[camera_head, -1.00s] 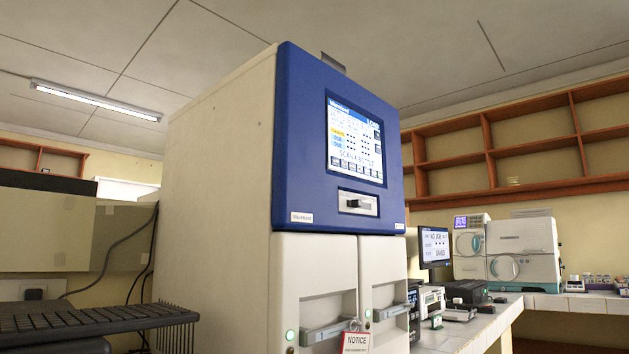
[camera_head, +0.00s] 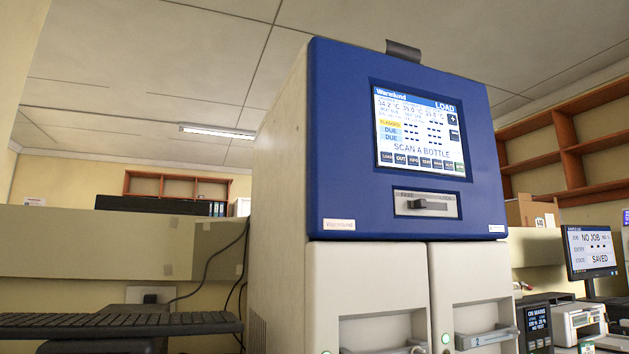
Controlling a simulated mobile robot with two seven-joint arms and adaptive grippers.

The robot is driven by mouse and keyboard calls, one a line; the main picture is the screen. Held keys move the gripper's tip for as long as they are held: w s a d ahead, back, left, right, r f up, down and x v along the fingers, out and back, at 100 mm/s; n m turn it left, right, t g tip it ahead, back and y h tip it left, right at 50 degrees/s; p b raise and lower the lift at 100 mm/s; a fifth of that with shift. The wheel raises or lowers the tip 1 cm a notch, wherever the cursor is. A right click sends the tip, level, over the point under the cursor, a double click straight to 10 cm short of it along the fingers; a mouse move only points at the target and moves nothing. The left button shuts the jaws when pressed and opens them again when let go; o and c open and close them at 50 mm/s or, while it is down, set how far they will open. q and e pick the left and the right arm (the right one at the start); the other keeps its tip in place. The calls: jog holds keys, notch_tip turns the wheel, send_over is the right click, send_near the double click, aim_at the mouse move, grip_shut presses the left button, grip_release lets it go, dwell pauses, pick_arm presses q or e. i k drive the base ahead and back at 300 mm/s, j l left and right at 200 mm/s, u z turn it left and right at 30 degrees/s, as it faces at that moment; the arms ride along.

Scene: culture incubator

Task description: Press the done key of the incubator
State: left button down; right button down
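The incubator (camera_head: 330,190) is a tall cream cabinet with a blue upper front. Its lit screen (camera_head: 420,128) shows "LOAD" at the top right and "SCAN A BOTTLE" low down. A row of small keys (camera_head: 420,162) runs along the screen's bottom edge, starting with LOAD and OUT at the left. The last labels at the right end are too small to read surely, so I cannot tell for certain which is the done key. A slot panel with a grey lever (camera_head: 427,204) sits below the screen. Neither of my grippers is in view.
Two cream doors with handles (camera_head: 487,338) are under the blue front. A dark keyboard (camera_head: 115,325) lies at the lower left. At the right are a monitor (camera_head: 590,250) reading "NO JOB", small bench devices (camera_head: 578,322) and wooden shelves (camera_head: 570,145).

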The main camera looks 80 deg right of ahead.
aim_at(459, 166)
jog(key=k+z, duration=0.25)
jog(key=z, duration=0.2)
jog(key=k+z, duration=0.25)
jog(key=z, duration=0.15)
jog(key=k+z, duration=0.25)
jog(key=z, duration=0.2)
jog(key=k+z, duration=0.25)
jog(key=z, duration=0.15)
jog(key=k+z, duration=0.25)
jog(key=z, duration=0.15)
